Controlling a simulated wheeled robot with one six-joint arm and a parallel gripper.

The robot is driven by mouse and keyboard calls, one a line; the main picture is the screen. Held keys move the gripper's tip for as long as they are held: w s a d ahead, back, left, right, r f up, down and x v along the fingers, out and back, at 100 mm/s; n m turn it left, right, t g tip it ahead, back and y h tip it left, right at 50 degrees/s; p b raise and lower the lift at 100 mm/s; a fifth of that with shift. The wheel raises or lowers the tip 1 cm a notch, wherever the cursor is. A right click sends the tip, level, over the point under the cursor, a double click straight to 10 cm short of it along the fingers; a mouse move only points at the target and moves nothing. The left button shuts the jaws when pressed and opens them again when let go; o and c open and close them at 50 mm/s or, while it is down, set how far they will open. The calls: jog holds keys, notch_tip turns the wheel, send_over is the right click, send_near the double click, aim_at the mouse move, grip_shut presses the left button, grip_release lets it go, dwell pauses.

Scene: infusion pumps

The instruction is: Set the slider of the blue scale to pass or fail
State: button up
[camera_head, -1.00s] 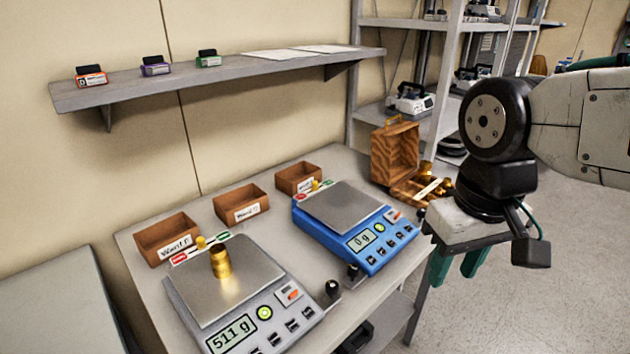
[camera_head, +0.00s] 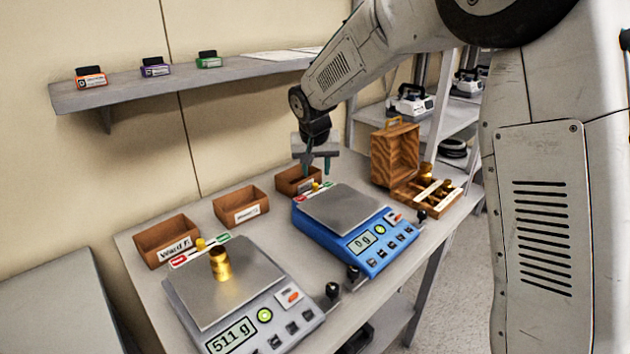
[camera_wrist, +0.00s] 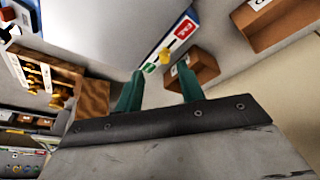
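The blue scale (camera_head: 335,236) stands on the table, its display reading 0 g and its plate empty. A strip with a red and a green label runs along its back edge. The yellow slider knob (camera_head: 316,187) sits between the labels, about mid-strip. The knob also shows in the wrist view (camera_wrist: 165,55), with green on its left and red on its right. My gripper (camera_head: 317,168) is above and behind the back edge, pointing down. In the wrist view its two green fingers (camera_wrist: 158,88) are apart with nothing between them, and the knob appears just beyond the gap.
A grey scale (camera_head: 240,300) reading 511 g, with a brass weight (camera_head: 219,264) on it, stands front left. Several brown bins line the wall; one (camera_head: 292,180) is right behind my gripper. An open wooden weight box (camera_head: 396,160) stands right. A shelf (camera_head: 200,82) hangs above.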

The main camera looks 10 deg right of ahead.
aim_at(315, 184)
jog(key=shift+m, duration=0.4)
jog(key=x, duration=0.3)
jog(key=w+x, duration=0.1)
jog(key=x, duration=0.3)
jog(key=shift+w+a+r, duration=0.1)
jog(key=shift+w+r, duration=0.05)
jog(key=shift+r, duration=0.1)
jog(key=shift+t, duration=0.3)
grip_shut()
